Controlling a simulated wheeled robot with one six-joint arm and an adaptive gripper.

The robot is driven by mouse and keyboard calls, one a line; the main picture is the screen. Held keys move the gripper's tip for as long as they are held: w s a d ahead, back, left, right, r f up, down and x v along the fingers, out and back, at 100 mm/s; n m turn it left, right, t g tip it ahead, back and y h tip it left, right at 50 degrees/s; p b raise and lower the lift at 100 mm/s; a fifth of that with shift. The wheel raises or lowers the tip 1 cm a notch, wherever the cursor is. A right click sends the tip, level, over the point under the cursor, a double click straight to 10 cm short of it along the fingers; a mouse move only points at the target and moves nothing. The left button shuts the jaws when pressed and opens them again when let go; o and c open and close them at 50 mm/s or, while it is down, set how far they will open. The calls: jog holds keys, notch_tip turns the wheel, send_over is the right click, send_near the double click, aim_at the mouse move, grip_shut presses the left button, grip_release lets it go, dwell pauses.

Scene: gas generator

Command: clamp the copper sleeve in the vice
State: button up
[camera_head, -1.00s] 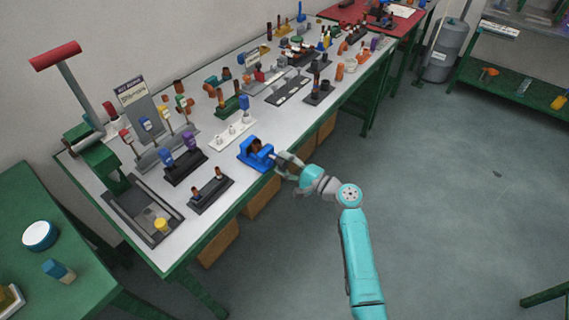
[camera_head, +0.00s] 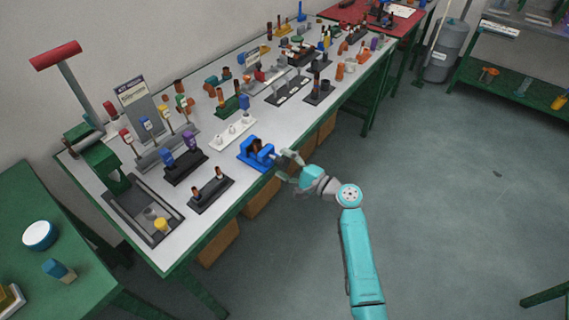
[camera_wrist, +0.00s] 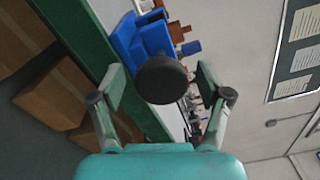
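The blue vice (camera_head: 254,158) stands near the front edge of the long workbench, left of my gripper (camera_head: 280,158). A dark copper-brown piece, probably the sleeve (camera_head: 256,145), shows upright at its jaws; whether it is gripped I cannot tell. In the wrist view the vice (camera_wrist: 143,36) lies ahead, with a brown piece (camera_wrist: 178,32) partly hidden beyond it. A round dark knob (camera_wrist: 162,79) on the vice's near side sits between the fingers of my gripper (camera_wrist: 162,76). The fingers are spread, with a visible gap on both sides of the knob.
A dark stand (camera_head: 211,195) with small copper pieces and a grey tray (camera_head: 128,214) are to the left of the vice. A white rack (camera_head: 232,133) stands behind it. The bench is crowded farther back. The floor (camera_head: 440,220) to the right is open.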

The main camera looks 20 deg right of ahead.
jog(key=shift+s+d, duration=0.1)
jog(key=v, duration=1.1)
jog(key=shift+s+d, duration=0.2)
jog(key=shift+s, duration=0.1)
